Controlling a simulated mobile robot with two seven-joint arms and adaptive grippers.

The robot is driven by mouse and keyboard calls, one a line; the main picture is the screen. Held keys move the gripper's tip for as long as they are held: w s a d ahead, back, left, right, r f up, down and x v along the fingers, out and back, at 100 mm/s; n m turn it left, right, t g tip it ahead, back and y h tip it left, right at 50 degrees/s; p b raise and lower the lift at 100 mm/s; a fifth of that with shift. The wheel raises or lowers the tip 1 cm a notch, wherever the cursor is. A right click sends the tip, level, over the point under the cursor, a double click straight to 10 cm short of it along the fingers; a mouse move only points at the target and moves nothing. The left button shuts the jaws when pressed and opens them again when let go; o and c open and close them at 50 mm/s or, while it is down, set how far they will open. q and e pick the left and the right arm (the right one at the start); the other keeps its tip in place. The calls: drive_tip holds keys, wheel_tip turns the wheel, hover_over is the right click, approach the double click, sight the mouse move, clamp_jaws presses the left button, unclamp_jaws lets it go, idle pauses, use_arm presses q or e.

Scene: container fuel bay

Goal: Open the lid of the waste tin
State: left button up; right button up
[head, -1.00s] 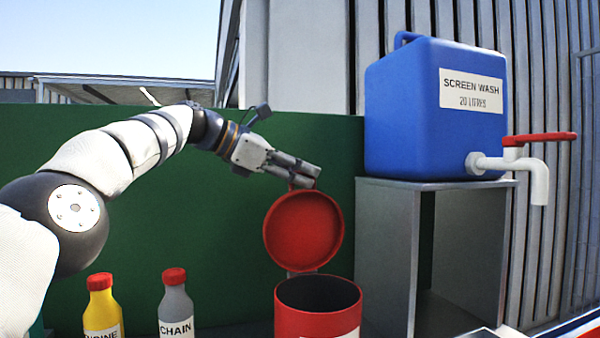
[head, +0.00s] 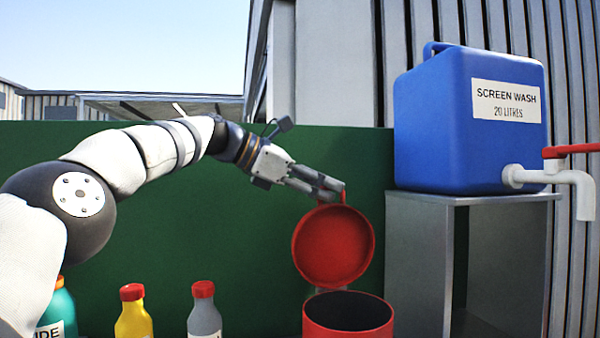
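The waste tin (head: 348,318) is a red round tin in the lower middle of the head view, with a dark open mouth. Its round red lid (head: 333,247) stands raised at the tin's back rim, its red inner face towards me. A small red tab (head: 343,197) shows at the lid's top edge. My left gripper (head: 338,190) is at the lid's top edge by the tab, its two fingers close together. I see nothing clearly gripped between them, and I cannot tell whether they touch the lid. My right gripper is not in view.
Teal (head: 58,308), yellow (head: 133,315) and grey (head: 204,314) bottles stand left of the tin, under my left arm. A blue screen wash container (head: 465,125) with a red-handled tap sits on a grey stand (head: 418,255) at right. A green panel (head: 150,230) stands behind.

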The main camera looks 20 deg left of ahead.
use_arm(q)
drive_tip(key=v, duration=1)
drive_tip(key=shift+s+r, duration=0.1)
drive_tip(key=shift+r, duration=0.1)
